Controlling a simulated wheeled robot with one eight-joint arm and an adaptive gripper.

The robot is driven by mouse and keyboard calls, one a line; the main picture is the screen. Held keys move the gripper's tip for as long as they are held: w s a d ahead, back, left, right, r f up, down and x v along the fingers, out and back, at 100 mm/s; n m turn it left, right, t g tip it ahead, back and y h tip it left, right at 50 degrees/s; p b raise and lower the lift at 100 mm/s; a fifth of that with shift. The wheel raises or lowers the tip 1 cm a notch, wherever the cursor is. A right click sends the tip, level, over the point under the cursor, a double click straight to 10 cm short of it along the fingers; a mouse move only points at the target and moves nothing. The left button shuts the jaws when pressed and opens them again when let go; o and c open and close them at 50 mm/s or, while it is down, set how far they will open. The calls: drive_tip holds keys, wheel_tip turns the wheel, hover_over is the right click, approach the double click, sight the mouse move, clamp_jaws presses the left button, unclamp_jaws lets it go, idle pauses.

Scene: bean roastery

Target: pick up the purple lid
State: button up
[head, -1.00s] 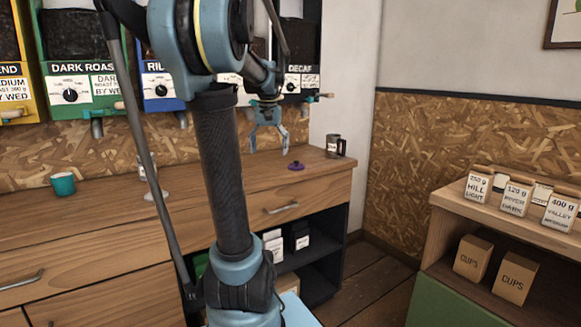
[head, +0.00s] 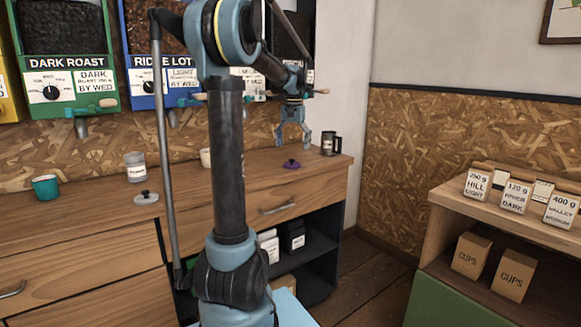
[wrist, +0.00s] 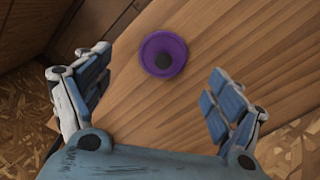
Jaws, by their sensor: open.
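The purple lid (head: 291,164) lies on the wooden counter (head: 262,182), near its right end. It is round with a dark knob on top. In the wrist view the purple lid (wrist: 163,55) lies flat, ahead of the fingertips and between their lines, with nothing touching it. My gripper (head: 293,142) hangs above the counter just over the lid in the head view. In the wrist view my gripper (wrist: 158,88) has its two fingers spread wide and holds nothing.
A grey lid (head: 146,198), a labelled grey canister (head: 135,167) and a teal cup (head: 45,187) stand at the left. Bean dispensers (head: 70,75) line the wall behind. A shelf (head: 450,200) with bags and boxes is at right.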

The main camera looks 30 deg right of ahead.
sight(292, 162)
drive_tip(key=shift+w+a+f, duration=0.1)
drive_tip(key=shift+w+f, duration=0.05)
drive_tip(key=shift+f, duration=1.5)
drive_tip(key=shift+w+a+f, duration=0.1)
drive_tip(key=shift+w+f, duration=0.05)
drive_tip(key=shift+f, duration=1.5)
drive_tip(key=c, duration=1)
